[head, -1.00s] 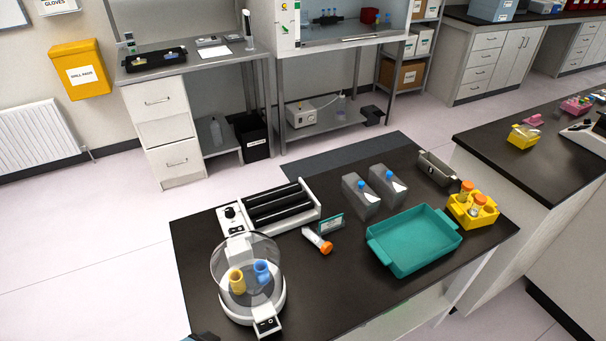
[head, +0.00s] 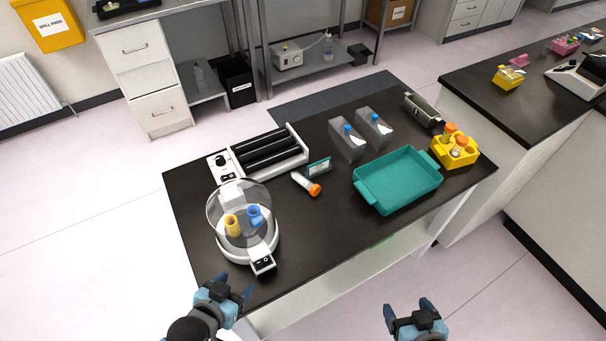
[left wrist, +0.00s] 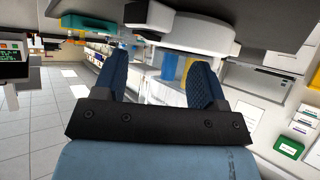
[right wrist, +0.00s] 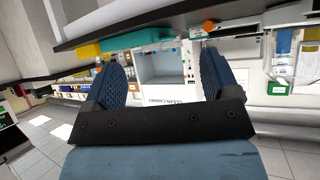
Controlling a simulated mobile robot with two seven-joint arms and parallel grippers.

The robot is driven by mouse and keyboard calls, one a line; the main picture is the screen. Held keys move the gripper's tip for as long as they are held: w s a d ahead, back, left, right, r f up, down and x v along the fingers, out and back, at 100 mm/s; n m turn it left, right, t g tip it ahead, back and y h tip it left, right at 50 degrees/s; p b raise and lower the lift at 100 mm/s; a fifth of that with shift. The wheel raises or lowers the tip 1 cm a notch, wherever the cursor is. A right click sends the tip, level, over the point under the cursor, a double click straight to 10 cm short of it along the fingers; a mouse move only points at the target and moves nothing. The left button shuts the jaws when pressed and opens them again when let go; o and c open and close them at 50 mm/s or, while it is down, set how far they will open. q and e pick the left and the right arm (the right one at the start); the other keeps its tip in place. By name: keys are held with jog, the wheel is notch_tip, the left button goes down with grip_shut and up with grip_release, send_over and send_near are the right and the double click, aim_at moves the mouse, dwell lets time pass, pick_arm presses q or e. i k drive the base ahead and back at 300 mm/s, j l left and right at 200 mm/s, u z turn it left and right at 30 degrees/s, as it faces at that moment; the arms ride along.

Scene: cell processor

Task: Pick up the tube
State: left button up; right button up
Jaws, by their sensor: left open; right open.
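A white tube with an orange cap (head: 307,184) lies on its side on the dark bench top, between the roller device and the teal tray. More orange-capped tubes (head: 455,136) stand in the yellow rack (head: 457,156) at the bench's right end. My left gripper (head: 233,288) is open and empty at the front left edge of the bench, near the centrifuge. My right gripper (head: 409,307) is open and empty in front of the bench, below the teal tray in the picture. The wrist views show both pairs of jaws apart with nothing between them.
A round centrifuge (head: 248,241) with yellow and blue holders stands at front left. Behind the tube are a roller device (head: 222,166) and a small sign (head: 319,167). The teal tray (head: 372,192) and two clear flasks (head: 347,142) are to the right. Bench in front of the tube is clear.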

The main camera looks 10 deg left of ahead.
aim_at(299, 178)
jog(key=i+l+u, duration=0.1)
jog(key=u, duration=0.55)
jog(key=l+u, duration=0.5)
jog(key=l, duration=0.5)
jog(key=l+u, duration=0.1)
jog(key=l, duration=1.1)
